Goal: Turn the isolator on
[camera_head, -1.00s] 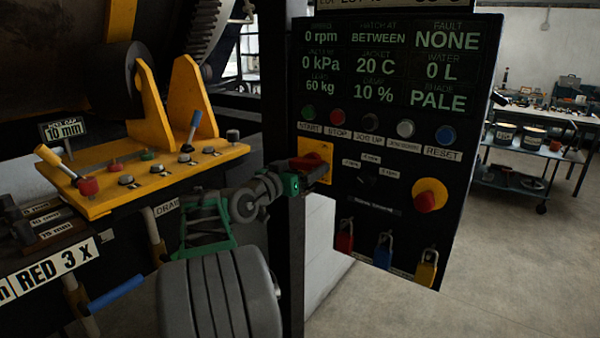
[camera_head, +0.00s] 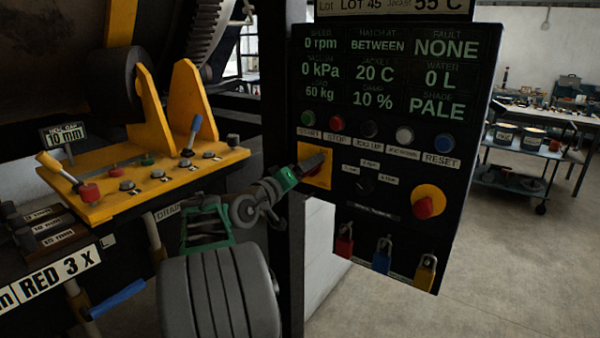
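The isolator (camera_head: 321,180) is a yellow square plate at the left edge of the black control panel, below the start button. A little red shows at its left side; most of its handle is hidden by my gripper. My gripper (camera_head: 311,163), at the end of the green and grey wrist, reaches in from the lower left. Its grey fingers lie slanted across the front of the plate, pointing up and right. Whether they are closed on the handle is too small to tell.
The panel display (camera_head: 390,75) reads 0 rpm and fault NONE. A red knob on a yellow disc (camera_head: 428,201) sits to the right. Several padlocks (camera_head: 382,255) hang below. A yellow lever console (camera_head: 140,180) stands left. Open floor lies right.

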